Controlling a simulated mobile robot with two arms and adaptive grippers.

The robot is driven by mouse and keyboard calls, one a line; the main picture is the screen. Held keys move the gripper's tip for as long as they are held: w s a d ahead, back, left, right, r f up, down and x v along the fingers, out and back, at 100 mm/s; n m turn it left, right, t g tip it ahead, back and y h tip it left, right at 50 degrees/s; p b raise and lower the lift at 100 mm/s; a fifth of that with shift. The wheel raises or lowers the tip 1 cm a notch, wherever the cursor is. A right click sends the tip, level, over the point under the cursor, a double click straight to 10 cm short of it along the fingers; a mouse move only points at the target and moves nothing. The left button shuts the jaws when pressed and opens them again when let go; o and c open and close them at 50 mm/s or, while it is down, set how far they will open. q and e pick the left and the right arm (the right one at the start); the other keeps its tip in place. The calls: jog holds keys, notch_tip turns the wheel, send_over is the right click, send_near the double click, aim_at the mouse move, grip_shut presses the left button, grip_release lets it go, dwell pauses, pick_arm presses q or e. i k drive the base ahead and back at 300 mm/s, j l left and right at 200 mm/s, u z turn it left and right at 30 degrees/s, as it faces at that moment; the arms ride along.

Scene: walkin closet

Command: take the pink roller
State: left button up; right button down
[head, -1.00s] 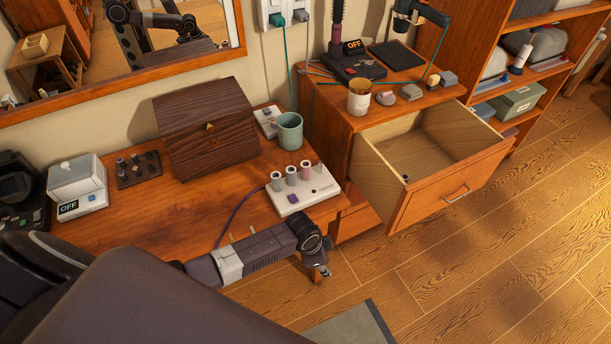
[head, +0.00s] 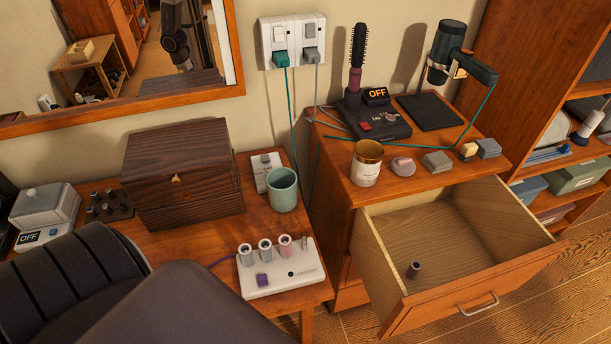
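Dark links of my own arm cover the lower left of the head view. Neither of my grippers shows in this view.
A green cup (head: 283,190) and a dark wooden box (head: 181,180) stand behind the base. The drawer juts out on the right, below a cabinet top with a tan cup (head: 367,165), hairbrush (head: 357,58) and hair dryer (head: 452,54). The drawer is mostly empty.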

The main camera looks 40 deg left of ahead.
aim_at(285, 249)
jog(key=i+u, duration=0.15)
jog(key=u, duration=0.25)
jog(key=i+l+u, duration=0.1)
jog(key=u, duration=0.3)
jog(key=i+l+u, duration=0.15)
jog(key=u, duration=0.8)
